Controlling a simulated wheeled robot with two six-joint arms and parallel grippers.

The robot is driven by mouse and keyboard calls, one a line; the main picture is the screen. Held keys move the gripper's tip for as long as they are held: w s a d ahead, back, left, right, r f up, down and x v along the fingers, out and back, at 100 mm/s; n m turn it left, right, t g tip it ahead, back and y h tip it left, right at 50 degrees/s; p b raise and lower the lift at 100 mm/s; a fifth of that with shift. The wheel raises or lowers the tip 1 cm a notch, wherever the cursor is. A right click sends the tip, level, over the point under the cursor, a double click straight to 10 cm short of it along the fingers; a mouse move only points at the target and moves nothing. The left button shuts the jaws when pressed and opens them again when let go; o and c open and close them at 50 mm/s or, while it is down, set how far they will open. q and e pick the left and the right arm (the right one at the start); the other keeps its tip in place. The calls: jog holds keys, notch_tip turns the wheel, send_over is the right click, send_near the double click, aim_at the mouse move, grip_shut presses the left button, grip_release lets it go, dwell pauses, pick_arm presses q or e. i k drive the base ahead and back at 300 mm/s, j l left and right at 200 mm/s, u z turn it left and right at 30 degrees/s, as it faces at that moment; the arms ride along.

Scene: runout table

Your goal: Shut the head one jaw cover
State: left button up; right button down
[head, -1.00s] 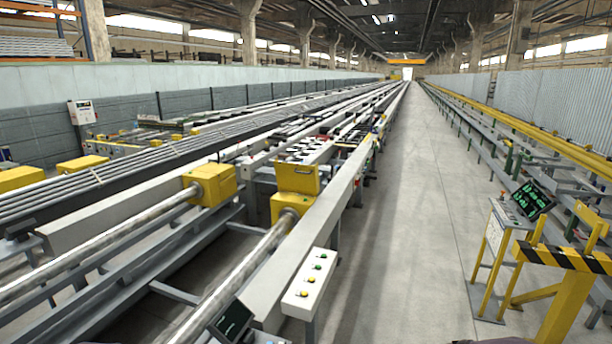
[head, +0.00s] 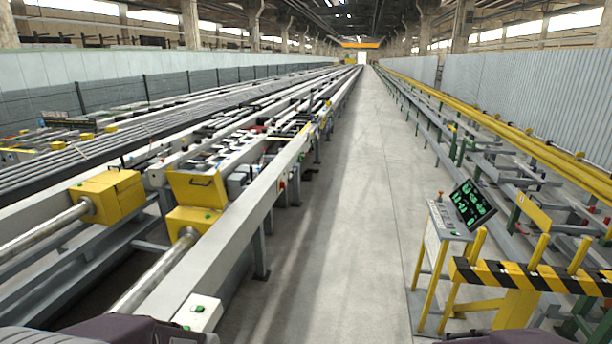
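A yellow head with a raised yellow jaw cover (head: 198,188) stands on the rail left of the aisle. The cover is tilted up and has a dark handle on its face. Its lower yellow body (head: 190,220) is below, with a steel rod (head: 150,275) running from it toward me. A second yellow head (head: 112,195) to its left looks like a closed box with a small green spot on top. No number is readable on either head. Neither of my grippers is in view; only dark parts of my arms show at the bottom edge.
A white button box (head: 200,312) sits at the near end of the pale rail. A console with a green-lit screen (head: 472,204) and a black-and-yellow striped barrier (head: 530,276) stand at the right. The grey concrete aisle (head: 330,230) between them is clear.

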aim_at(194, 190)
jog(key=i+l, duration=0.1)
jog(key=i, duration=0.4)
jog(key=i+l+u, duration=0.1)
jog(key=i, duration=0.45)
jog(key=i+l, duration=0.15)
jog(key=i, duration=0.35)
jog(key=i+l+u, duration=0.15)
jog(key=i, duration=0.35)
jog(key=i+j+u, duration=0.1)
jog(key=i+u, duration=0.15)
jog(key=u, duration=0.15)
jog(key=i+u, duration=0.3)
jog(key=u, duration=0.15)
jog(key=i+u, duration=0.25)
jog(key=u, duration=0.15)
jog(key=i+l+u, duration=0.15)
jog(key=u, duration=0.25)
jog(key=i+l+u, duration=0.25)
jog(key=u, duration=0.2)
jog(key=i, duration=0.1)
